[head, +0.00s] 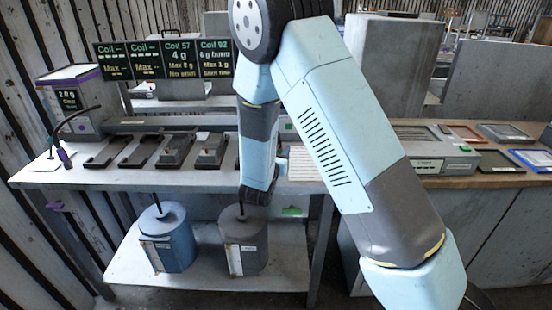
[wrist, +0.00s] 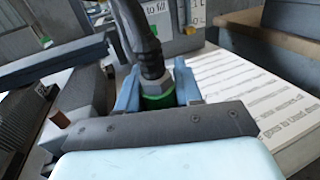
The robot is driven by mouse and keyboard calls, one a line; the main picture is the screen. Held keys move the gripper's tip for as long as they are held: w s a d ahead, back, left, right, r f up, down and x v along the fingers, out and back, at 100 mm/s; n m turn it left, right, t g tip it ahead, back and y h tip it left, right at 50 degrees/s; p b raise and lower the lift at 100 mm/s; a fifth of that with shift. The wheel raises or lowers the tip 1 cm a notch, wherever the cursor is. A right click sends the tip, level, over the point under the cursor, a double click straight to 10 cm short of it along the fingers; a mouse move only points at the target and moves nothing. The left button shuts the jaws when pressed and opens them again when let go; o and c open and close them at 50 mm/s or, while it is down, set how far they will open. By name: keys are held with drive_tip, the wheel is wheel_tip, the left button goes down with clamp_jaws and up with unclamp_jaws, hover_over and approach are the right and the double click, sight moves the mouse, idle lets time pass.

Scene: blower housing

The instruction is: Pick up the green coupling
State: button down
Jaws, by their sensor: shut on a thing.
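The green coupling (wrist: 158,102) sits between the two light-blue fingers of my gripper (wrist: 157,92) in the wrist view. A grey hex collar and a black hose (wrist: 146,45) rise from it. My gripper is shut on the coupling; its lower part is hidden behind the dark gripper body. In the head view my gripper (head: 281,165) is at the front of the bench, left of a white printed sheet (head: 305,165). I cannot make out the coupling there.
Several dark trays (head: 174,151) line the bench (head: 90,176) to the left. Two lidded canisters, blue (head: 168,240) and grey (head: 244,245), stand on the lower shelf. Coil signs (head: 180,59) hang behind. In the wrist view a dark bar (wrist: 55,62) lies left of my gripper.

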drive_tip(key=shift+r, duration=0.1)
drive_tip(key=shift+r, duration=0.25)
wheel_tip(320, 180, up, 2)
drive_tip(key=shift+r, duration=0.1)
drive_tip(key=s+a+r, duration=0.6)
drive_tip(key=s+r, duration=0.4)
drive_tip(key=s, duration=0.2)
drive_tip(key=shift+s, duration=0.35)
